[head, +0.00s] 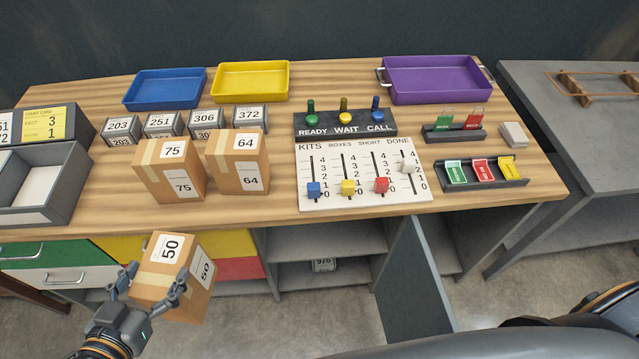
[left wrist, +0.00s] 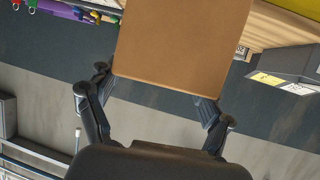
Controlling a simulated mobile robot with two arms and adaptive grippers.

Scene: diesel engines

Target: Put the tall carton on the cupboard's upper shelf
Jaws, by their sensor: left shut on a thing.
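My left gripper (head: 152,287) is shut on a brown carton marked 50 (head: 192,249). It holds the carton tilted, in front of the table's front edge, left of the open cupboard. In the left wrist view, the carton's plain brown side (left wrist: 182,45) fills the top middle between the fingers. The cupboard's upper shelf (head: 330,245) shows under the table and looks bare where visible. Its inside is partly hidden by the tabletop. The grey cupboard door (head: 413,280) stands open toward me. My right gripper is not in view.
Cartons marked 75 (head: 169,170) and 64 (head: 237,160) stand on the table (head: 270,205). A grey block marked 976 (head: 323,265) sits lower in the cupboard. Coloured drawers (head: 235,243) are left of the opening. The open door bounds the opening's right side.

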